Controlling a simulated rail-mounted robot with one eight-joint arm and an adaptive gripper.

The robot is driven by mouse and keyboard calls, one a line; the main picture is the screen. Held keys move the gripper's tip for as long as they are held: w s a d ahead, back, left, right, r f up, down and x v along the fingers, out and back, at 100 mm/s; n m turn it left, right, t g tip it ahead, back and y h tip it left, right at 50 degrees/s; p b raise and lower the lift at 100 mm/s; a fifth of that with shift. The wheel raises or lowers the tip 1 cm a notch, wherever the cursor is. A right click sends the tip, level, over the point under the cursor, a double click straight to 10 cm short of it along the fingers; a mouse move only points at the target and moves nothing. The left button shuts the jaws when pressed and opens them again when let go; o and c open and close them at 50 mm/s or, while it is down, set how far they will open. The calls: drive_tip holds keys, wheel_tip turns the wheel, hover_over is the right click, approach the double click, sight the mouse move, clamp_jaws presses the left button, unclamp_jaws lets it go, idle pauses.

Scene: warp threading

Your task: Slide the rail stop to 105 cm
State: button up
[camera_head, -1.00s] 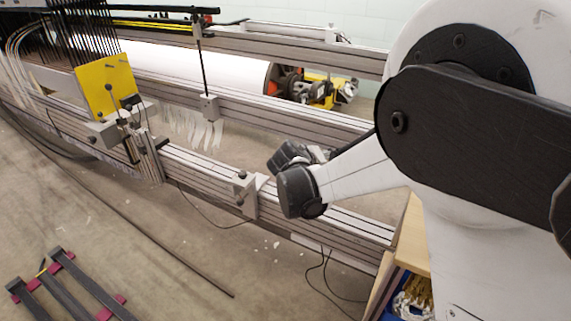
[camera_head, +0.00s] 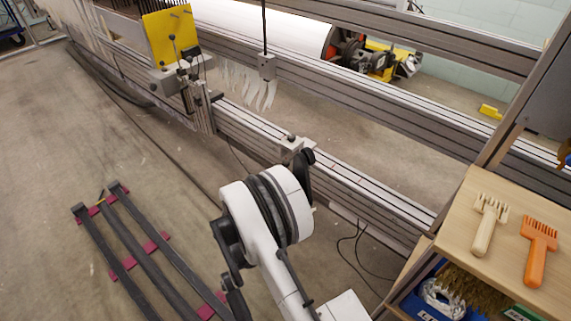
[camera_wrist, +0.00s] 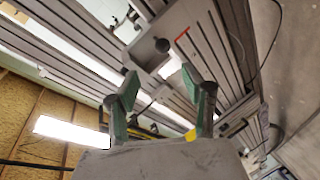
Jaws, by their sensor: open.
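The rail stop (camera_head: 292,146) is a small grey block with a dark knob. It sits on the front aluminium rail (camera_head: 355,180), in the middle of the head view. In the wrist view the stop (camera_wrist: 148,54) shows as a grey plate with a round dark knob, just beyond the fingertips. A short red mark (camera_wrist: 182,35) shows on a grey surface beside it. My gripper (camera_wrist: 160,84) has two green-padded fingers spread apart with nothing between them. In the head view my dark gripper (camera_head: 308,170) is right beside the stop, and its fingertips are hard to make out. I cannot tell whether they touch it.
A yellow plate (camera_head: 170,36) and its bracket stand on the rail to the left. A wooden shelf (camera_head: 505,235) at right holds a pale comb (camera_head: 486,225) and an orange comb (camera_head: 538,248). Dark bars (camera_head: 140,255) lie on the floor at left. Cables hang below the rail.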

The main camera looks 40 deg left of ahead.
drive_tip(key=b+x, duration=0.4)
drive_tip(key=x, duration=0.9)
drive_tip(key=shift+w+a+f, duration=0.2)
clamp_jaws()
